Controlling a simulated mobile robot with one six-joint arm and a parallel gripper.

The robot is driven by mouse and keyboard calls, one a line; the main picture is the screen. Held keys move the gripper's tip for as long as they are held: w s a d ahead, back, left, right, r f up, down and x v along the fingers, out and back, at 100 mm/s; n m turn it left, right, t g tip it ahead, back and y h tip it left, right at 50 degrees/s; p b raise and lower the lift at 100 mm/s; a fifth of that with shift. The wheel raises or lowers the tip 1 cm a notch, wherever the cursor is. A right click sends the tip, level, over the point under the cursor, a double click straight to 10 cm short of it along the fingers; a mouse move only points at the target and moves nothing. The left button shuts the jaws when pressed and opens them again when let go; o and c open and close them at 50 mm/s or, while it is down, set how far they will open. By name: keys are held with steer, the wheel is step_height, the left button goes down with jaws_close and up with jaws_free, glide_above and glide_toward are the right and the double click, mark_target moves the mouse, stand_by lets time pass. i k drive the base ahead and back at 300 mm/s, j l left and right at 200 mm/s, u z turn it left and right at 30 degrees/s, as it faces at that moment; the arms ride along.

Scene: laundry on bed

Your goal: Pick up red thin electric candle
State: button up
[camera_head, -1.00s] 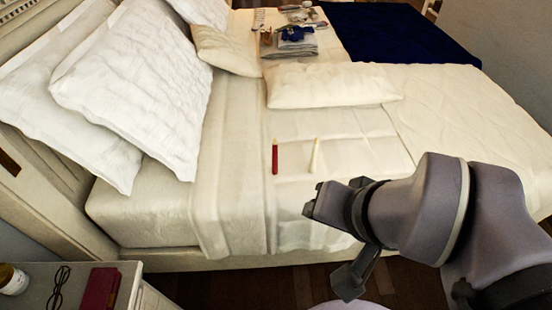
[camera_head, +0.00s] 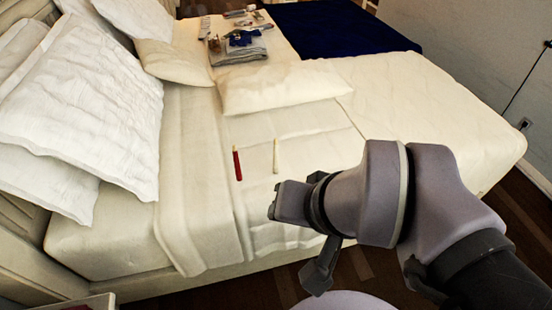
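The red thin electric candle (camera_head: 238,165) lies or stands on the near part of the bed; I cannot tell which. A similar white candle (camera_head: 276,157) is a short way to its right. My gripper (camera_head: 274,202) is over the near edge of the bed, to the right of and nearer than the red candle, and apart from it. Its fingers are seen from the side and dark, so whether they are open is unclear. Nothing shows held in it.
The bed (camera_head: 300,130) has white pillows (camera_head: 90,110) at left and a cushion (camera_head: 280,88) behind the candles. Folded laundry (camera_head: 238,50) and a dark blue blanket (camera_head: 345,28) lie farther back. A nightstand corner (camera_head: 90,303) shows at bottom left.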

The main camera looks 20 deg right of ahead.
mark_target(238, 171)
steer(key=i+j+z, duration=0.4)
steer(key=j+z, duration=0.15)
steer(key=i+j+z, duration=0.15)
steer(key=j+z, duration=0.15)
steer(key=j, duration=0.15)
steer(key=i+j+z, duration=0.1)
steer(key=j+z, duration=0.2)
steer(key=j, duration=0.1)
